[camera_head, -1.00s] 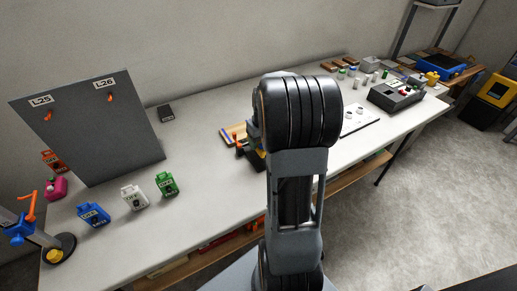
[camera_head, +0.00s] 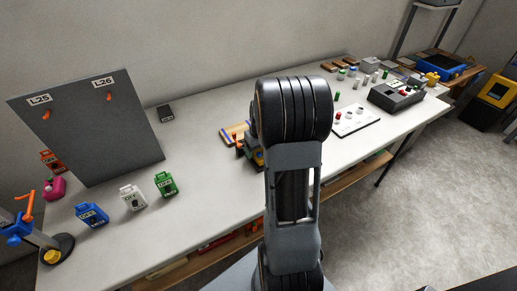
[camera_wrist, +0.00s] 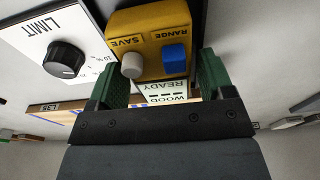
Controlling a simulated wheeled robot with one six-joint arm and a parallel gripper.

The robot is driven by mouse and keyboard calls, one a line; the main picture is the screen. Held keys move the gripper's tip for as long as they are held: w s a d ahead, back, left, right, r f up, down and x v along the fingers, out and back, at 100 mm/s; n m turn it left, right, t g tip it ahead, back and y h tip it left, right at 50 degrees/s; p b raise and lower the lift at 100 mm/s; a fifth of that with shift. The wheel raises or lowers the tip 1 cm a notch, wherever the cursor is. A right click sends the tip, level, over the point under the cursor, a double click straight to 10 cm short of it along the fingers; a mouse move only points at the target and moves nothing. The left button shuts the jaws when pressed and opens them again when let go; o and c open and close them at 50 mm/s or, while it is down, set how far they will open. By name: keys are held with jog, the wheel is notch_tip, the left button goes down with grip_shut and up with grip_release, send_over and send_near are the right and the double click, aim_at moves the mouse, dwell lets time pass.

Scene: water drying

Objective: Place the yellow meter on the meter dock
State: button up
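The yellow meter (camera_wrist: 150,45) fills the upper middle of the wrist view, with a grey knob, a blue button, SAVE and RANGE labels and a READY display. My gripper (camera_wrist: 160,88) is open, with one green finger on each side of the meter's display end. The left finger overlaps the meter's edge in the picture; a narrow gap shows at the right finger. I cannot tell which thing is the meter dock.
A white LIMIT panel (camera_wrist: 62,47) with a black knob stands close left of the meter. A grey upright board (camera_head: 90,130), several small coloured cases and a clamp stand (camera_head: 45,240) occupy the table's left. A white plate (camera_head: 357,121) and dark box (camera_head: 396,96) lie right.

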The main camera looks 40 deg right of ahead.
jog(key=shift+o, duration=1)
notch_tip(320, 180, up, 12)
jog(key=s+p, duration=0.1)
jog(key=p, duration=0.1)
jog(key=s+a, duration=0.3)
jog(key=a, duration=0.4)
jog(key=s+a+n+t, duration=0.1)
jog(key=s+a, duration=0.3)
jog(key=a, duration=0.3)
jog(key=s+a, duration=0.4)
jog(key=a, duration=0.2)
jog(key=shift+a+r+t, duration=0.2)
jog(key=shift+a+t, duration=0.1)
jog(key=shift+a, duration=0.1)
notch_tip(320, 180, up, 10)
jog(key=p, duration=0.9)
jog(key=shift+s+r+n+t, duration=0.15)
jog(key=shift+r+n+t, duration=0.05)
jog(key=shift+n+t, duration=0.1)
jog(key=shift+a, duration=0.1)
